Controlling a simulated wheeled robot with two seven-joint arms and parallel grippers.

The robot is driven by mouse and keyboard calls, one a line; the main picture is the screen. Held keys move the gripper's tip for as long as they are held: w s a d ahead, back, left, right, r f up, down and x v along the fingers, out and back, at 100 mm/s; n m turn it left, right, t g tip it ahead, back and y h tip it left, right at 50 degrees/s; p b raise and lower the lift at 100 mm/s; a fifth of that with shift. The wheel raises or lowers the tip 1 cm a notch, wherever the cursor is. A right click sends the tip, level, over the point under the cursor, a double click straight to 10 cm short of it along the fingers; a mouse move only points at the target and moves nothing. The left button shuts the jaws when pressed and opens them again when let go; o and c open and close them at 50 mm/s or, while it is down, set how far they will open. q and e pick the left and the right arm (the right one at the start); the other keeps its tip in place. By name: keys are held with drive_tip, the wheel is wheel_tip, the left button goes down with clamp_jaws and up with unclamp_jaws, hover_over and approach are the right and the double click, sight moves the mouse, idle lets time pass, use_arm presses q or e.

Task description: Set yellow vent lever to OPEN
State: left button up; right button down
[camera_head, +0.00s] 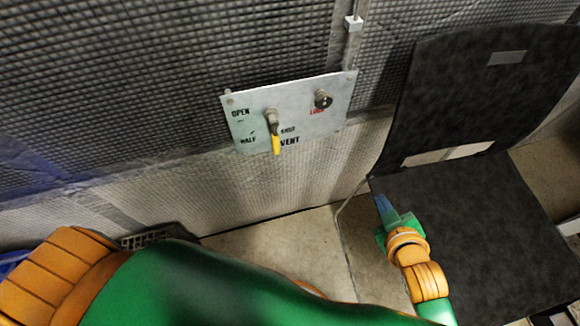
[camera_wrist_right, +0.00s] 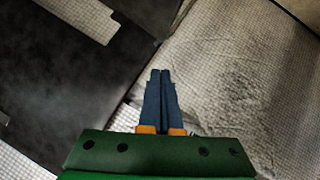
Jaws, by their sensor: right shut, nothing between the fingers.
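The yellow vent lever (camera_head: 276,143) is on a pale panel (camera_head: 258,128) on the wall, in the head view. The lever hangs down from its metal pivot, with its tip beside the word VENT and below the SHUT mark. The OPEN mark is at the panel's upper left, and HALF is below it. My right gripper (camera_head: 382,203) is low and to the right of the panel, in front of the chair, well apart from the lever. In the right wrist view its blue fingers (camera_wrist_right: 161,72) are together and empty. My left gripper is not in view.
A dark chair (camera_head: 455,210) stands at the right, close to my right gripper. A round metal lock (camera_head: 322,99) with red lettering is at the panel's upper right. A conduit (camera_head: 350,45) runs up the quilted wall above the panel. The space before the panel is clear.

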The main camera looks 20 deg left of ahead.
sight(279, 148)
drive_tip(key=w+a+r+n+t+y, duration=0.25)
drive_tip(key=a+r+n+y, duration=0.3)
drive_tip(key=n, duration=0.35)
drive_tip(key=s+a+r+n+g+y, duration=0.2)
drive_tip(key=s+n+g+y, duration=0.4)
drive_tip(key=n, duration=0.6)
drive_tip(key=shift+s+a+n+y, duration=0.35)
drive_tip(key=shift+a+y, duration=0.3)
drive_tip(key=shift+y, duration=0.5)
drive_tip(key=shift+w, duration=0.1)
drive_tip(key=x, duration=1.2)
drive_tip(key=shift+a+f+b, duration=0.1)
drive_tip(key=shift+a+b, duration=0.25)
drive_tip(key=shift+a, duration=0.1)
drive_tip(key=shift+w+a, duration=0.35)
drive_tip(key=shift+a, duration=0.25)
